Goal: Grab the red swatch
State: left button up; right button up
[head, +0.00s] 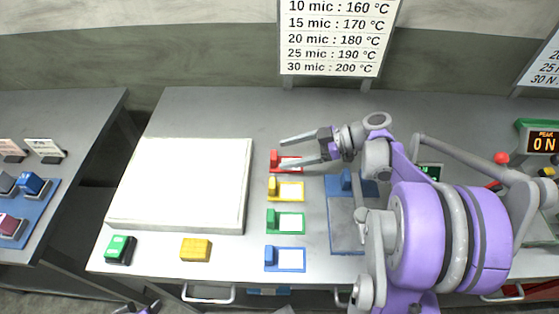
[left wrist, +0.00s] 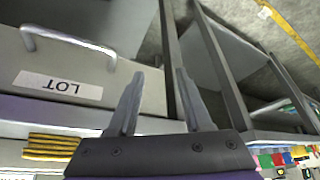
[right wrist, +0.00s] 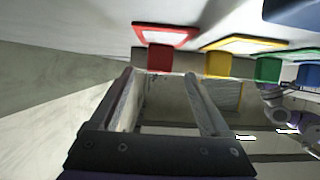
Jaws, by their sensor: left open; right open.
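The red swatch (head: 274,158) is a flat red-framed white card with a raised red block at its left end, topmost in a column of swatches on the table. My right gripper (head: 283,153) is open and empty, its fingers pointing left over the red swatch and partly covering it. In the right wrist view the red swatch (right wrist: 159,58) is beyond and between the open fingertips (right wrist: 159,74); no contact shows. My left gripper (left wrist: 160,74) is open and empty, facing a drawer front with a LOT label; in the head view only a bit of its arm shows at the bottom edge.
Yellow (head: 291,190), green (head: 290,221) and blue (head: 290,258) swatches lie below the red one. A white slab (head: 185,185) is to the left, with a green block (head: 120,249) and a yellow block (head: 196,249) in front. A blue plate (head: 343,237) lies under my right arm.

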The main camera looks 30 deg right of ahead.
jog(key=x, duration=0.2)
jog(key=shift+w+a+f, duration=0.15)
jog(key=shift+w+a, duration=0.05)
jog(key=shift+a, duration=0.05)
grip_shut()
